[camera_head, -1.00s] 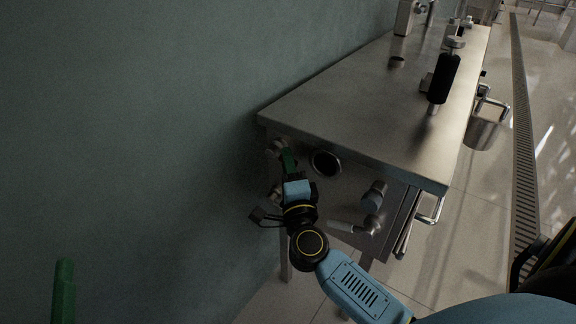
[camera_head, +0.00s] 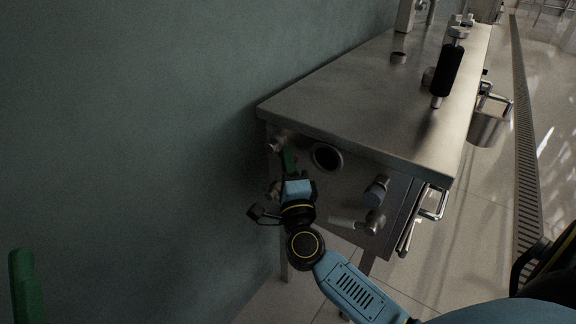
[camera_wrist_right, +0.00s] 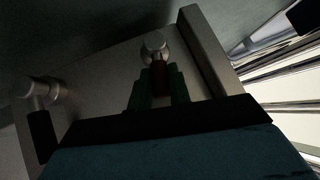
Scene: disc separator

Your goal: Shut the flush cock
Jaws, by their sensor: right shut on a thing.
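My right gripper (camera_head: 289,158) reaches the end panel of the steel table, with its green fingers pointing up beside a metal cock (camera_head: 274,146). In the right wrist view the gripper (camera_wrist_right: 160,92) is shut on the dark red handle (camera_wrist_right: 159,76) of a cock whose round metal body (camera_wrist_right: 153,46) sits on the panel. I take this for the flush cock; no label is readable. The handle is mostly hidden by the fingers in the head view. A green finger of my left gripper (camera_head: 27,287) shows at the lower left; its other finger is out of sight.
A second cock with a black handle (camera_wrist_right: 42,132) is at the left in the wrist view. The steel table top (camera_head: 345,105) overhangs the panel. The wall (camera_head: 150,130) is close on the left.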

